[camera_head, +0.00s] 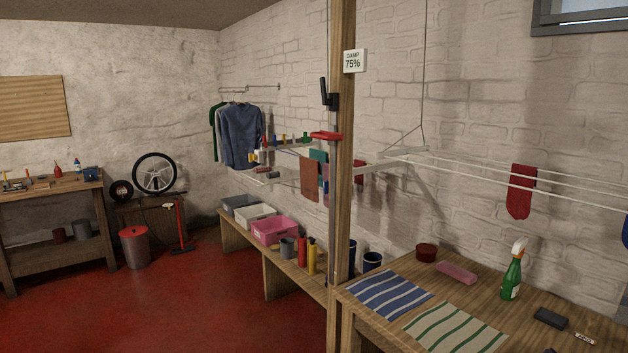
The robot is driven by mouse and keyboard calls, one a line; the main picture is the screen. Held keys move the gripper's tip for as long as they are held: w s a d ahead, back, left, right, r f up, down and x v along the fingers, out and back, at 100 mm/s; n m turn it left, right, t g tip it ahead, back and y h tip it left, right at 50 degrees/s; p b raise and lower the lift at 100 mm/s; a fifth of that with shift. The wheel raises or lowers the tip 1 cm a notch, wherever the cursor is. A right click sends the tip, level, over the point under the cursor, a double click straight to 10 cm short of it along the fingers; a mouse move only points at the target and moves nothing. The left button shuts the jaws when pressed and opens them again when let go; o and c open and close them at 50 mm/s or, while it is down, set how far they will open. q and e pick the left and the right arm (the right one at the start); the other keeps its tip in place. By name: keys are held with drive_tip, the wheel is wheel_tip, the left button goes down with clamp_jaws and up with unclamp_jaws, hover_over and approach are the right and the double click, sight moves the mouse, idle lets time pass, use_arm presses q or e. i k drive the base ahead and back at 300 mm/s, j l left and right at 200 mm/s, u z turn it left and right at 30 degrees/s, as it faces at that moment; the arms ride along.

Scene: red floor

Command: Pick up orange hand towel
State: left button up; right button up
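A rust-orange cloth (309,179), which looks like the hand towel, hangs from a rail of the drying rack in the middle of the head view, just left of the wooden post. A teal cloth (322,168) hangs right beside it and shows partly behind it. A dark red cloth (359,172) hangs to the right of the post. Neither of my grippers shows in this view.
The wooden post (341,120) stands close to the cloths. A low bench (244,243) with a pink basin (274,229) runs below. A wooden table (480,291) with striped cloths stands at front right. Red floor (170,310) is clear at left.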

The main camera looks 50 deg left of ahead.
sight(310, 167)
drive_tip(key=u, duration=1.75)
